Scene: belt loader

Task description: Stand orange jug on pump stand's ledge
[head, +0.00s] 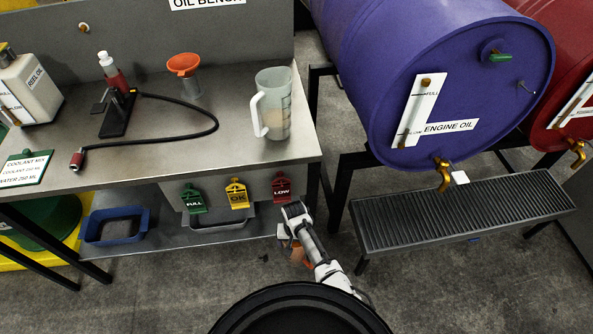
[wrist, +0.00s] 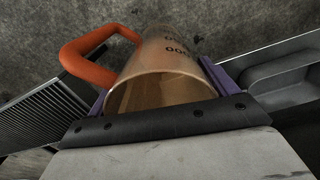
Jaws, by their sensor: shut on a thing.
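The orange jug (wrist: 165,75) has an orange handle (wrist: 85,60) and a see-through, brownish body with dark markings. In the wrist view its open mouth faces the camera. My gripper (wrist: 155,92) is shut on it, with a purple pad on each side of the body. In the head view my gripper (head: 290,232) is low in front of the bench, above the floor, and only small orange parts of the jug (head: 300,256) show past my arm. I cannot tell which thing is the pump stand, and no ledge of it is clear.
The bench (head: 240,160) holds a clear jug (head: 275,105), an orange funnel (head: 184,66) and a black hose. Right of my arm stands a grated platform (head: 460,212) below a purple drum (head: 430,80). A blue tray (head: 115,226) sits on the lower shelf.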

